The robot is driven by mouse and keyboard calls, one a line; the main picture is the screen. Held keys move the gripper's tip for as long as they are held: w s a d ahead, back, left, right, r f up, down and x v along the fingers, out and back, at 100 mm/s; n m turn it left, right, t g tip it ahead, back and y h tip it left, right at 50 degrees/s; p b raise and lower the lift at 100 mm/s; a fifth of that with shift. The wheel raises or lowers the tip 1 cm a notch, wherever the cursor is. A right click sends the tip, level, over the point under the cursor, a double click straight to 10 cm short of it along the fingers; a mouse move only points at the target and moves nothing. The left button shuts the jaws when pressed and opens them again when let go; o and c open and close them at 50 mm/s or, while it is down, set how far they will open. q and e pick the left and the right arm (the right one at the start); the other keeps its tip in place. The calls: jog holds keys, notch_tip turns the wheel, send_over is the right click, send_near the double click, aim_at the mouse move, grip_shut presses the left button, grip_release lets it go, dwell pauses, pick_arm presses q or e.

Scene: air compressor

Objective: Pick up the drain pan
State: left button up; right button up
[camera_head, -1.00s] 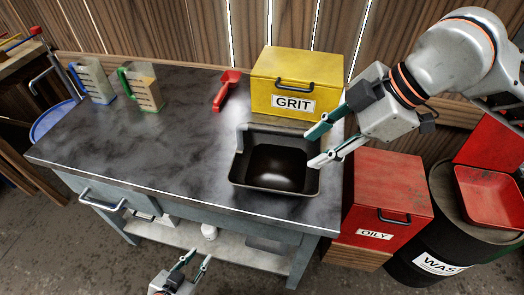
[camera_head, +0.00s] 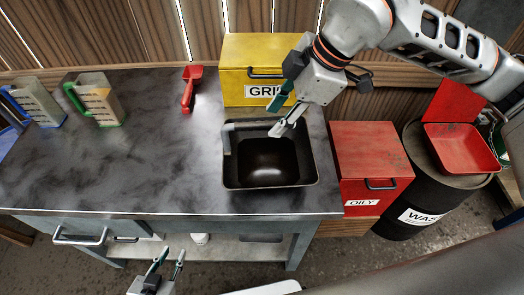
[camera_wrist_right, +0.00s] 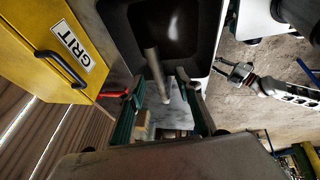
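The drain pan (camera_head: 268,176) is a black square open pan on the workbench, with a grey upright handle-like piece (camera_head: 227,143) at its left edge. The pan fills the top middle of the right wrist view (camera_wrist_right: 205,60). My right gripper (camera_head: 278,115) is open above the pan's back edge and seems to hold nothing. In the right wrist view its spread fingers (camera_wrist_right: 163,108) lie either side of the grey piece in the picture; contact is not visible. My left gripper (camera_head: 170,260) is low before the bench front, fingers apart and empty.
The yellow GRIT box (camera_head: 240,75) stands directly behind the pan. A red scoop (camera_head: 187,95) and two clear jugs (camera_head: 98,100) are on the workbench (camera_head: 110,170). A red OILY box (camera_head: 370,150) and black waste drum (camera_head: 415,185) stand right. The bench's middle is clear.

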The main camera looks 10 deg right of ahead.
aim_at(269, 122)
jog(key=x, duration=0.3)
jog(key=shift+w+a+f, duration=0.25)
jog(key=shift+a, duration=0.05)
jog(key=shift+w+a+f, duration=0.1)
jog(key=shift+a+f, duration=0.05)
jog(key=shift+f, duration=0.25)
jog(key=shift+f, duration=0.25)
grip_shut()
jog(key=shift+r, duration=0.1)
